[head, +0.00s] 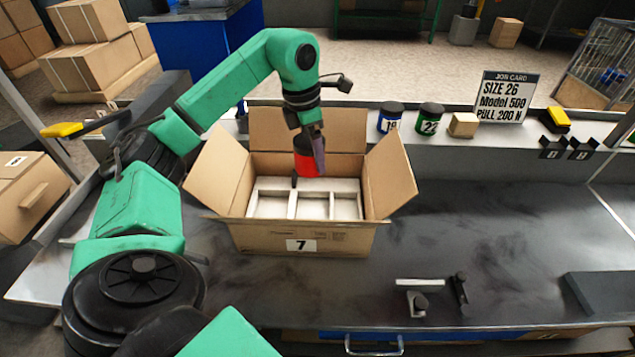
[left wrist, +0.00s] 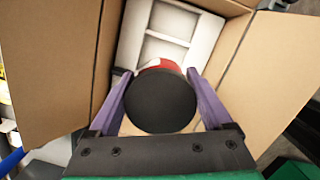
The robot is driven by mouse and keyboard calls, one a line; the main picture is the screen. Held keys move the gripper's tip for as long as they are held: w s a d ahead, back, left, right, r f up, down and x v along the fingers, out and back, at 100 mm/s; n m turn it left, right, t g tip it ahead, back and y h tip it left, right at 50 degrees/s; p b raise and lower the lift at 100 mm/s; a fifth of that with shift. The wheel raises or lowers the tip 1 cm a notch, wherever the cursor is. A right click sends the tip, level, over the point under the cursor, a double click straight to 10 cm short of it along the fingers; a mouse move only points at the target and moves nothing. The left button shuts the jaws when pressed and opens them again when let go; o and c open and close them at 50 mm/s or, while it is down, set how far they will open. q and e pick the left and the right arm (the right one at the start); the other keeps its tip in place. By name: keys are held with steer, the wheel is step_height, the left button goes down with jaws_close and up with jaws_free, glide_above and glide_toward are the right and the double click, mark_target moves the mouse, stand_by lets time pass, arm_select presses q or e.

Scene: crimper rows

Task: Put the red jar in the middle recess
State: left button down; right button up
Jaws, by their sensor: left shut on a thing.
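My left gripper (head: 310,160) is shut on the red jar (head: 303,163) and holds it upright over the rear part of the open cardboard box (head: 345,238), which bears the number 7. The left wrist view shows the jar's black lid (left wrist: 160,102) between the two purple fingers, with a strip of red side behind it. Inside the box is a white insert (head: 267,206) with recesses in a row. The near recesses look empty. The jar and gripper hide part of the insert's back, so I cannot tell how far the jar is above it. My right gripper is not in view.
The box flaps stand open on all sides shown. A blue-labelled jar (head: 390,118), a green-labelled jar (head: 429,119), a small wooden block (head: 463,125) and a job card (head: 503,97) stand behind the dark bench. The bench right of the box (head: 490,225) is largely clear.

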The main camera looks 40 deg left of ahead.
mark_target(306, 168)
arm_select(q)
step_height(306, 168, down, 16)
steer(key=shift+f+b, duration=0.1)
steer(key=shift+b, duration=0.75)
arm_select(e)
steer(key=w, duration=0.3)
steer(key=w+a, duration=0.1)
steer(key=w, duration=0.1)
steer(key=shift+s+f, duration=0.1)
arm_select(q)
jaws_free()
steer(key=shift+f, duration=0.1)
steer(key=shift+r, duration=0.35)
steer(key=r, duration=0.3)
steer(key=s+r, duration=0.1)
steer(key=r, duration=0.3)
steer(key=r+p, duration=0.1)
steer(key=r, duration=0.3)
steer(key=shift+s+a+r, duration=0.25)
steer(key=shift+s+a, duration=0.1)
steer(key=shift+a, duration=0.05)
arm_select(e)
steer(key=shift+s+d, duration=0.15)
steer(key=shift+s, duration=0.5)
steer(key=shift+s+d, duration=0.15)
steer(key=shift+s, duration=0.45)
